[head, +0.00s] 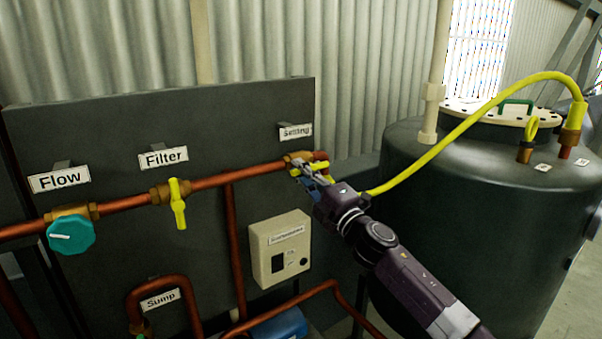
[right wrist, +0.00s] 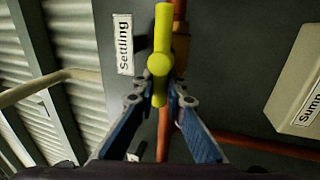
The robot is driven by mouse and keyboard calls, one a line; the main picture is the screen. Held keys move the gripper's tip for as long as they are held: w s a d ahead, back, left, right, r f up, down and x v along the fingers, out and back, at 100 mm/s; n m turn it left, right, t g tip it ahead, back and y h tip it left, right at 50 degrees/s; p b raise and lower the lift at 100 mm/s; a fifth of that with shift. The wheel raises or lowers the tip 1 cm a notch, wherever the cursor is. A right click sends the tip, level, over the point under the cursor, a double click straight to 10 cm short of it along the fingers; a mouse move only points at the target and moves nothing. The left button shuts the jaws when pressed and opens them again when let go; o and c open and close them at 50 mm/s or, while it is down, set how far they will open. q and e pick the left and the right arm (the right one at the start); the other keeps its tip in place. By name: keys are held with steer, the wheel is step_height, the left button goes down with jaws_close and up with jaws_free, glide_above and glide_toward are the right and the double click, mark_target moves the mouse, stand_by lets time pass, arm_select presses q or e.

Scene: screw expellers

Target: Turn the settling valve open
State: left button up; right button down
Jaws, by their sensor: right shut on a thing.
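The settling valve's yellow handle (right wrist: 163,28) shows in the right wrist view, with its round hub in the middle. It lies roughly along the copper pipe. In the head view the handle (head: 322,168) is partly hidden by my right gripper (head: 306,175), below the "Settling" sign (head: 296,132). In the right wrist view my right gripper (right wrist: 160,100) is shut on the near end of the handle, one fingertip on each side. The brass valve body (right wrist: 181,48) is partly hidden behind the handle. My left gripper is not in view.
A yellow filter valve handle (head: 178,204) and a teal flow knob (head: 71,234) sit further left on the pipe. A beige box (head: 280,248) is mounted below. A dark tank (head: 470,220) with a yellow hose (head: 445,143) stands at the right.

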steer(key=shift+f, duration=0.1)
stand_by(0.4)
steer(key=c, duration=2)
jaws_free()
steer(key=shift+o, duration=0.2)
steer(key=v, duration=1.2)
